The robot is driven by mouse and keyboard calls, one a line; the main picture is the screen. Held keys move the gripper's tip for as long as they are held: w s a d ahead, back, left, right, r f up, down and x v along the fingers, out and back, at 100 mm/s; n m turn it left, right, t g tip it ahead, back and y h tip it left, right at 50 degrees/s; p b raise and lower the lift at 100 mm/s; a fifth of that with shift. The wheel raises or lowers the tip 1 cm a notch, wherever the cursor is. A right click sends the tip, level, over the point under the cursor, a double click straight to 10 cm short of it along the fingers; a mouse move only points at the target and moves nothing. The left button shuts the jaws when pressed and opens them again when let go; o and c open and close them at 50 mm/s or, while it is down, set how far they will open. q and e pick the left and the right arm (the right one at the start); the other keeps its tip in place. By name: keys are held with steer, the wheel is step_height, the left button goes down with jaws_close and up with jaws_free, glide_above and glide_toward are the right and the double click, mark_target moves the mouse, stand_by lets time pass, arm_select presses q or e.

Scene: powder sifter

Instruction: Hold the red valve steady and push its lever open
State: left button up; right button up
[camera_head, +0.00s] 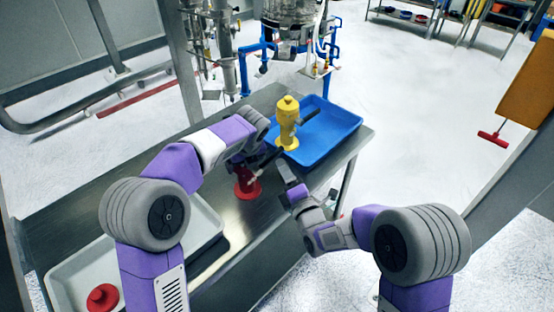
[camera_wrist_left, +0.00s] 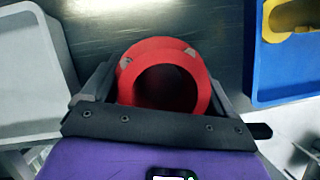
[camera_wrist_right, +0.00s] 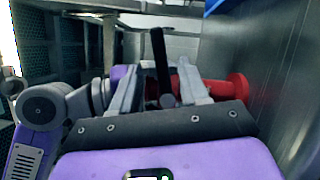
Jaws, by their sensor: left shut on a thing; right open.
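The red valve (camera_head: 247,188) stands upright on the metal table, its black lever (camera_head: 268,160) reaching out toward the right. My left gripper (camera_head: 243,158) is shut on the valve's upper part. In the left wrist view the valve's round red opening (camera_wrist_left: 165,60) sits between the two fingers. My right gripper (camera_head: 288,178) is open, just right of the valve. In the right wrist view the black lever (camera_wrist_right: 160,60) shows between the open fingers (camera_wrist_right: 160,85), and the red body (camera_wrist_right: 225,88) lies behind the right-hand finger. Whether a right finger touches the lever I cannot tell.
A yellow valve (camera_head: 287,125) with a black lever stands at the blue tray (camera_head: 345,124) behind. A grey-white tray (camera_head: 205,215) at the front left holds another red part (camera_head: 102,297). Bare metal table (camera_head: 85,215) lies left of my left arm.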

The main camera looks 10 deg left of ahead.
mark_target(276, 157)
steer(key=shift+x, duration=2.6)
steer(key=shift+c, duration=0.3)
jaws_close()
